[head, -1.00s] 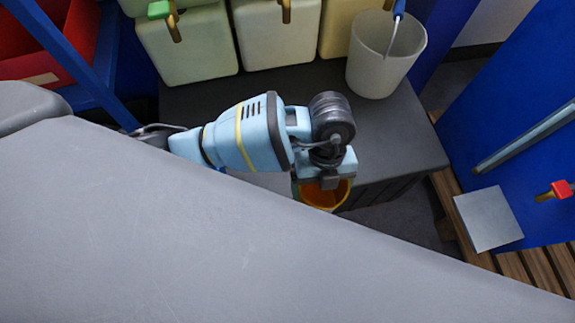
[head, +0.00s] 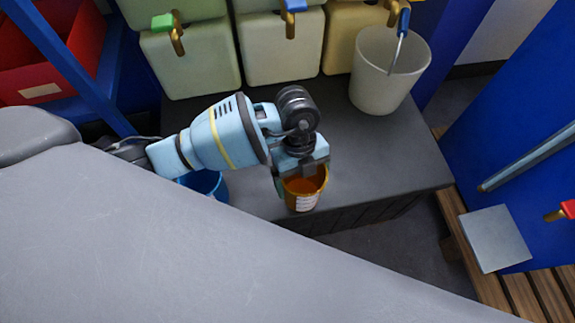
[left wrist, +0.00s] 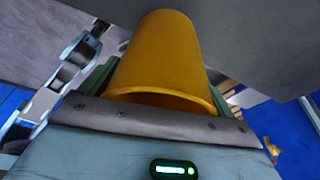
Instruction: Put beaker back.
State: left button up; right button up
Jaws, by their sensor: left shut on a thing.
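A yellow-orange beaker (head: 306,190) with a white label and orange contents hangs at my left gripper (head: 297,178) in the head view, near the front edge of the dark bench. My left gripper is shut on it. In the left wrist view the beaker (left wrist: 165,60) fills the middle, with its rim toward the gripper body. Whether the beaker touches the bench cannot be told. My right gripper is out of view.
The dark bench top (head: 375,150) is clear right of the beaker. A white bucket (head: 385,75) stands at its back right. Pale tanks with taps (head: 280,47) line the back. A blue container (head: 205,184) is partly hidden behind my arm. A grey plate (head: 493,238) is at right.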

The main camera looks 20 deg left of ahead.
pick_arm(q)
jog(key=w+a+f, duration=0.2)
jog(key=a, duration=0.1)
jog(key=w+a+f+b, duration=0.1)
jog(key=a+f, duration=0.1)
jog(key=shift+w, duration=0.35)
jog(key=shift+f, duration=0.1)
dwell(0.3)
jog(key=o, duration=0.9)
jog(key=shift+f, duration=0.1)
jog(key=shift+r, duration=0.35)
jog(key=p+v, duration=0.1)
jog(key=v, duration=1)
jog(key=shift+r, duration=0.3)
